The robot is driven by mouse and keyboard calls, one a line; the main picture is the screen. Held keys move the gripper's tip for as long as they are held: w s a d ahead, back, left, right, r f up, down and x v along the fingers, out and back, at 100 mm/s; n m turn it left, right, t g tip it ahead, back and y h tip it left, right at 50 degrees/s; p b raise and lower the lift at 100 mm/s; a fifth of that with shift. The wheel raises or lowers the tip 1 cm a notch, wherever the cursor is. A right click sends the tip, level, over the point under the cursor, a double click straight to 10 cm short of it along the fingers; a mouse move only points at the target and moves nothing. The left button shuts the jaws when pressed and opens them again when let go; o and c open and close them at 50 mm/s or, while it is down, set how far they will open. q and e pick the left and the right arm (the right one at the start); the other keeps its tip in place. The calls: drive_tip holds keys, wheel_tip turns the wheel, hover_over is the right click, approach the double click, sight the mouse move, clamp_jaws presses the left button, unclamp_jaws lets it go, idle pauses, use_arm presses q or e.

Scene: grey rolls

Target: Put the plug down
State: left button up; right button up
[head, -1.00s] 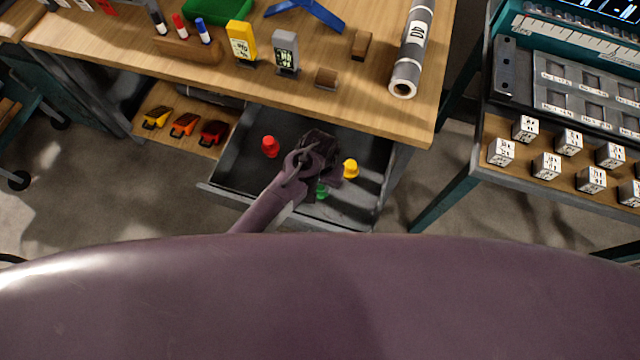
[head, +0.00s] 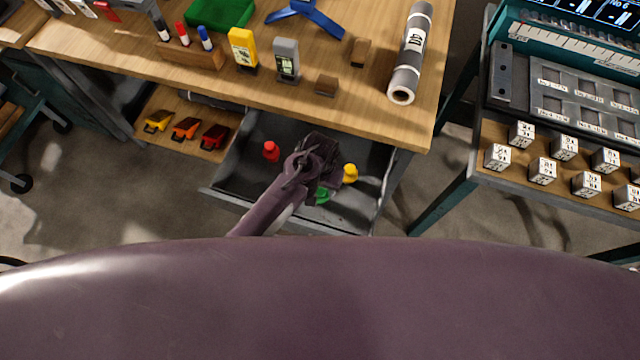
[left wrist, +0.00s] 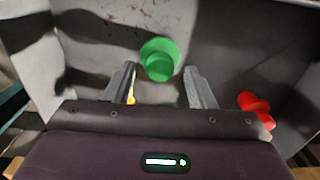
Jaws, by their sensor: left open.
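A green plug (head: 321,196) is in the open grey drawer (head: 225,180), partly hidden behind my left gripper in the head view. In the left wrist view the green plug (left wrist: 159,60) shows between and just beyond the two fingertips, with gaps on both sides. My left gripper (left wrist: 160,74) is open; in the head view it (head: 322,150) hangs over the drawer. A red plug (head: 271,151) stands left of it and a yellow plug (head: 350,173) right of it. The wrist view shows the red plug (left wrist: 255,108) at right and a bit of yellow behind the left finger.
The wooden bench top (head: 130,65) overhangs the drawer's back. It holds a grey roll (head: 410,55), a yellow box (head: 243,48) and small wooden blocks. A side table with several white cubes (head: 543,170) stands at right. The drawer floor around the plugs is mostly clear.

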wheel_tip(320, 180, up, 10)
drive_tip(key=p, duration=0.9)
drive_tip(key=shift+r, duration=0.25)
drive_tip(key=shift+d, duration=0.1)
drive_tip(key=shift+s, duration=0.1)
